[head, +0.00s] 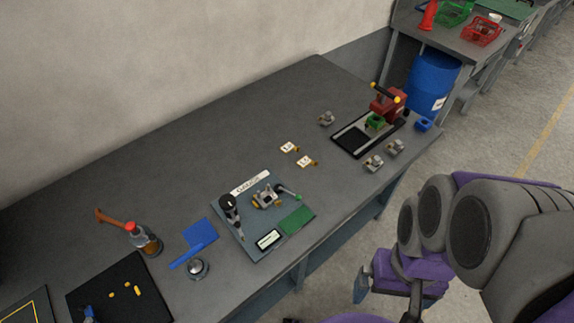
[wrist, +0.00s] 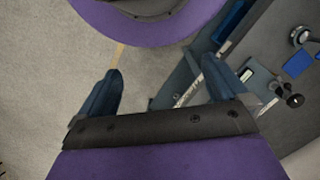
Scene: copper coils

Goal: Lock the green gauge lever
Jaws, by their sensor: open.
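The gauge (head: 266,197) is a small metal fixture on a blue-grey plate (head: 237,199) labelled GAUGE. Its lever has a green tip (head: 298,197) and extends to the right of the fixture in the head view. My gripper (head: 363,284) is beyond the table's front edge, to the lower right of the gauge and clear of it. In the wrist view my gripper (wrist: 163,88) shows two blue fingers spread apart with nothing between them. Part of the gauge plate's equipment shows at the right of the wrist view, but the green lever cannot be made out there.
On the plate are a black upright tool (head: 230,206), a small display (head: 269,239) and a green pad (head: 297,220). A silver bell (head: 197,268) and blue sheets (head: 200,234) lie left. A red press (head: 388,103) stands far right. The table edge lies between gripper and gauge.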

